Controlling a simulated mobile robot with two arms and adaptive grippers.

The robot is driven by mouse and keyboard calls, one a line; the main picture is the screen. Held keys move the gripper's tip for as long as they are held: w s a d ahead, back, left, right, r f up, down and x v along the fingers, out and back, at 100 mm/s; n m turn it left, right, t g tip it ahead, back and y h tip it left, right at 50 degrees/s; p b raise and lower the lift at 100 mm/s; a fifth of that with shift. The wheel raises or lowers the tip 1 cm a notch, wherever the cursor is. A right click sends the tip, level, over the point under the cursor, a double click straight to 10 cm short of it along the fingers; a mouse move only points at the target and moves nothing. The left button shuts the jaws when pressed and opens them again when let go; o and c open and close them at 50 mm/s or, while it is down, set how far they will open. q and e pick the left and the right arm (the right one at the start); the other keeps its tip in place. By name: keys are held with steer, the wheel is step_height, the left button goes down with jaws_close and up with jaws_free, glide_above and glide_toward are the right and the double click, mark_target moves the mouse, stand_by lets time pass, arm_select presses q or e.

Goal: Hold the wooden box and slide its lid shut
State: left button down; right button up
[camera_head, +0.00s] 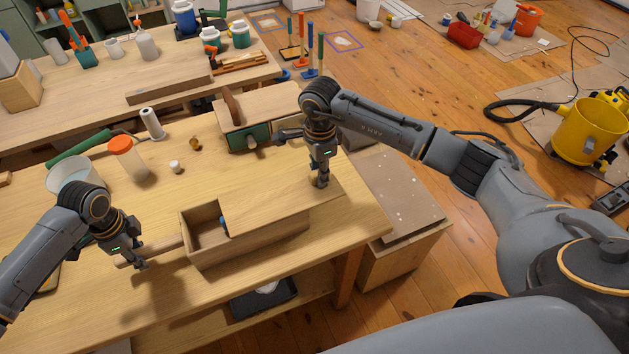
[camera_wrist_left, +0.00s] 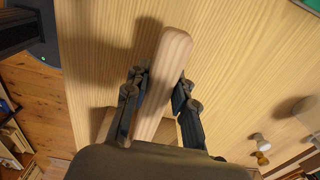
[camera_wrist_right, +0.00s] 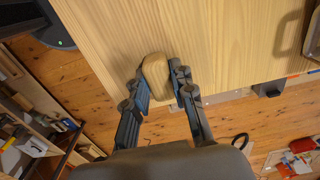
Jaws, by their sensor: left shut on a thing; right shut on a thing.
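The wooden box (camera_head: 255,250) stands near the table's front edge. Its flat lid (camera_head: 268,196) covers the right part and sticks out past the right end; the left part is open, with something small and blue inside at the lid's edge. My left gripper (camera_head: 140,264) is shut on the box's bar-like wooden handle (camera_head: 166,247), left of the box. In the left wrist view the handle (camera_wrist_left: 162,85) lies between the fingers. My right gripper (camera_head: 320,184) is shut on the lid's rounded wooden knob (camera_wrist_right: 156,76), seen between the fingers in the right wrist view.
Behind the lid stands a wooden box with a green front (camera_head: 248,138). An orange-lidded jar (camera_head: 127,157), a small white pot (camera_head: 176,166) and a white bottle (camera_head: 152,124) stand at the back left. The tabletop (camera_head: 120,315) in front of my left gripper is mostly clear.

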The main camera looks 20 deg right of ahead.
mark_target(282, 194)
steer(key=shift+a, duration=1.3)
steer(key=shift+a, duration=2.6)
steer(key=shift+a, duration=1)
steer(key=o, duration=1)
steer(key=shift+c, duration=0.2)
steer(key=shift+r, duration=0.1)
steer(key=shift+s+r, duration=0.1)
steer(key=shift+r, duration=3.35)
